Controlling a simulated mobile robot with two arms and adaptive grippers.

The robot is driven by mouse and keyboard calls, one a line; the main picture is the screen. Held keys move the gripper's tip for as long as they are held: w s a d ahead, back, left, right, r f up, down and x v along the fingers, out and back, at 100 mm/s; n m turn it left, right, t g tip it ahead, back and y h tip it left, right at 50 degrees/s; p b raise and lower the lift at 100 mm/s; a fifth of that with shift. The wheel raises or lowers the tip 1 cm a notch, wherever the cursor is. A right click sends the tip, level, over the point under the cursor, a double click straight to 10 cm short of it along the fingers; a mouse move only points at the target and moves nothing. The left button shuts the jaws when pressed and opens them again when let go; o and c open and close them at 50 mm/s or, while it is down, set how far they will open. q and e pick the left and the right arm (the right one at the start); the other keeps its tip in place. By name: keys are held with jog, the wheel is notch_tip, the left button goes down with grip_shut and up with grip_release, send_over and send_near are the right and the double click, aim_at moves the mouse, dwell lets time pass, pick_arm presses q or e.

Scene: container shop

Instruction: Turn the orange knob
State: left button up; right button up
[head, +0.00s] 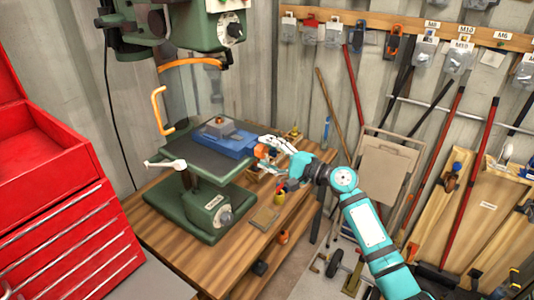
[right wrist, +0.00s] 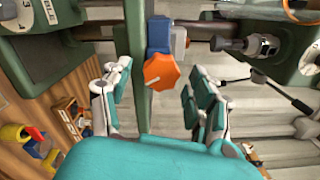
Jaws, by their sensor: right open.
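The orange knob (head: 263,152) is on the right end of a blue vise (head: 231,139) on the drill press table. In the right wrist view the octagonal orange knob (right wrist: 161,71) is in front of the blue vise end (right wrist: 158,34), between and beyond my fingers. My right gripper (head: 275,146) is beside the knob in the head view. In the wrist view the right gripper (right wrist: 155,92) has its two fingers apart, with gaps on both sides of the knob. My left gripper is not in view.
The green drill press (head: 209,202) stands on a wooden bench (head: 165,222). Small items, including a yellow-red one (head: 279,196), lie near the bench's right side. A red tool cabinet (head: 60,210) is at left. Tools and boards lean on the right wall.

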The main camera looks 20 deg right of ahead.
jog(key=v, duration=1.1)
jog(key=shift+s+d, duration=0.25)
jog(key=shift+f, duration=0.15)
jog(key=s+d+f+n+g+h+b, duration=0.15)
jog(key=f+h, duration=0.25)
jog(key=f, duration=1.3)
jog(key=s+d+f+m+g+h, duration=0.1)
jog(key=s+d+f+g+h, duration=0.15)
jog(key=f, duration=1.55)
jog(key=s+a+f+n+g+h+b, duration=0.1)
jog(key=s+f+n+g+h, duration=0.15)
jog(key=s+f, duration=0.65)
jog(key=s+a+f+n+g+h, duration=0.1)
jog(key=s+f+n+g, duration=0.15)
jog(key=s+f, duration=0.65)
jog(key=s+a+f+n+g, duration=0.1)
jog(key=s+a+f+n, duration=0.1)
jog(key=s+f, duration=0.3)
jog(key=s+a+f+n+g+b, duration=0.1)
jog(key=s+f+n, duration=0.4)
jog(key=s, duration=0.9)
jog(key=s+a+f+n+g+h, duration=0.1)
jog(key=s+a+f+n+g, duration=0.1)
jog(key=s+f, duration=0.3)
jog(key=s+a+n, duration=0.1)
jog(key=s, duration=0.3)
jog(key=shift+s+a+f+n, duration=0.25)
jog(key=shift+a+f+n, duration=0.1)
jog(key=shift+a+f, duration=0.05)
